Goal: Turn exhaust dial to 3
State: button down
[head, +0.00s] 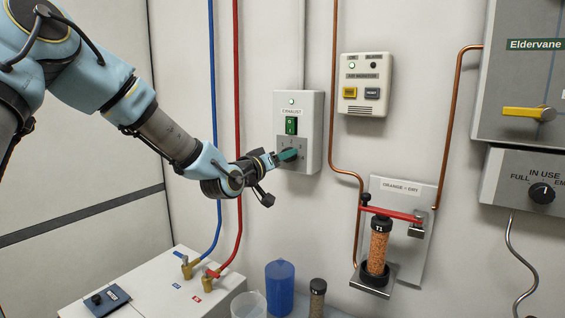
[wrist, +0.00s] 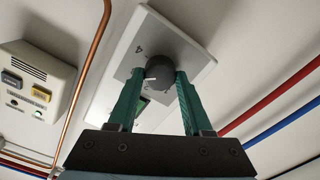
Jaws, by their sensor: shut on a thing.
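The exhaust dial (wrist: 160,67) is a dark round knob on the grey plate of the white exhaust box (head: 311,130). My gripper (head: 285,157) reaches it from the left in the head view and hides most of it. In the wrist view, the green fingers of my gripper (wrist: 162,73) are closed on opposite sides of the dial. That view is turned, and a 4 and what looks like a 2 show on the plate. A short white mark shows at the knob's lower edge, near the 2.
A green switch (head: 291,125) sits just above the dial. Blue (head: 214,120) and red (head: 238,120) hoses run down the wall at left. A copper pipe (head: 334,100) and a gas monitor (head: 364,85) are at right. A blue container (head: 280,285) stands below.

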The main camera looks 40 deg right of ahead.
jog(key=shift+c, duration=1.6)
grip_release()
jog(key=b+v, duration=0.2)
jog(key=v, duration=0.9)
jog(key=shift+b, duration=0.4)
jog(key=shift+r, duration=0.1)
